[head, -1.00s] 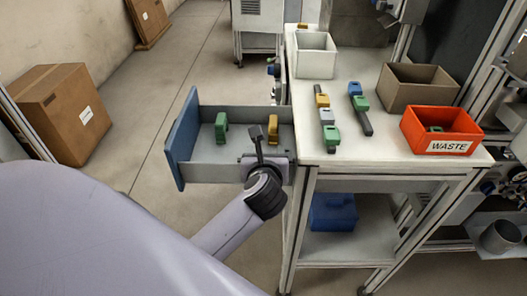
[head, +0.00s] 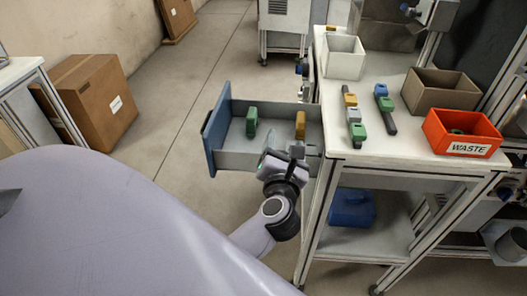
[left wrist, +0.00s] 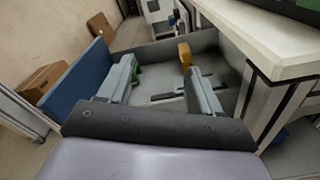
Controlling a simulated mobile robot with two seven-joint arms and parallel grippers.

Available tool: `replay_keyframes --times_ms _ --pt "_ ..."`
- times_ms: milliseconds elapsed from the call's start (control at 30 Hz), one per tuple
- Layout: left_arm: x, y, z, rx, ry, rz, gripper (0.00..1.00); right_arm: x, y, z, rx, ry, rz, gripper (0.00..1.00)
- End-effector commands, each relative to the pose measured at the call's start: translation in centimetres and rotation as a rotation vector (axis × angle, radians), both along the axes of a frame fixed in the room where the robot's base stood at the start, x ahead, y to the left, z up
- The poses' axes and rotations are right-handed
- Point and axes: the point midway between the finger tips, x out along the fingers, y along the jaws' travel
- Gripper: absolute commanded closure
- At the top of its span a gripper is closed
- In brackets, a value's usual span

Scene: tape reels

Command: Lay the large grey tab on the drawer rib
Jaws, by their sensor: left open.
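The drawer (head: 216,138) with a blue front stands open left of the table. A green tab (head: 252,121) and a yellow tab (head: 300,124) stand in it. My left gripper (head: 287,156) is at the drawer's near side, close to the yellow tab. In the left wrist view its two grey fingers (left wrist: 162,92) are apart, pointing into the drawer. Between them a low grey and dark piece (left wrist: 176,97) lies on the drawer floor; I cannot tell whether it is the rib, the large grey tab or both. My right gripper is out of view.
On the table (head: 400,150), a row holds a yellow, a grey (head: 354,115) and a green tab; a dark bar (head: 389,122) carries blue and green ones. A white bin (head: 344,60), brown bin (head: 440,92) and red WASTE bin (head: 463,133) stand around them.

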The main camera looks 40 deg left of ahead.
Motion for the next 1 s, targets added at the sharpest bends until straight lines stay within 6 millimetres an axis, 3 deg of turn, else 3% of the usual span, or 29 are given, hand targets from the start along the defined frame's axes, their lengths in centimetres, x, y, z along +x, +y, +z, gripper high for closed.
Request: replay_keyframes --times_ms 200,367,467,633,800,1000 --pt "-2.2 -2.2 0.7 0.657 0.063 -0.163 0.36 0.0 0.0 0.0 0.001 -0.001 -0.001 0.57" --pt "-4.1 -5.5 -1.4 1.150 0.162 -0.323 0.36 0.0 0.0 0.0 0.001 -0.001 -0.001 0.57" --pt "-5.7 -7.5 -4.0 1.453 0.239 -0.442 0.36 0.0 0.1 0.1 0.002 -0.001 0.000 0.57" --pt "-9.6 -9.6 -10.5 1.962 0.395 -0.684 0.36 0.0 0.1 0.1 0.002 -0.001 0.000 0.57" --pt "-14.2 -9.2 -16.9 2.385 0.546 -0.937 0.36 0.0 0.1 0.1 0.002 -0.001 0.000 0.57" --pt "-17.8 -7.4 -20.7 2.650 0.655 -1.126 0.36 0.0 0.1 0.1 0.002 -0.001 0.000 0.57"
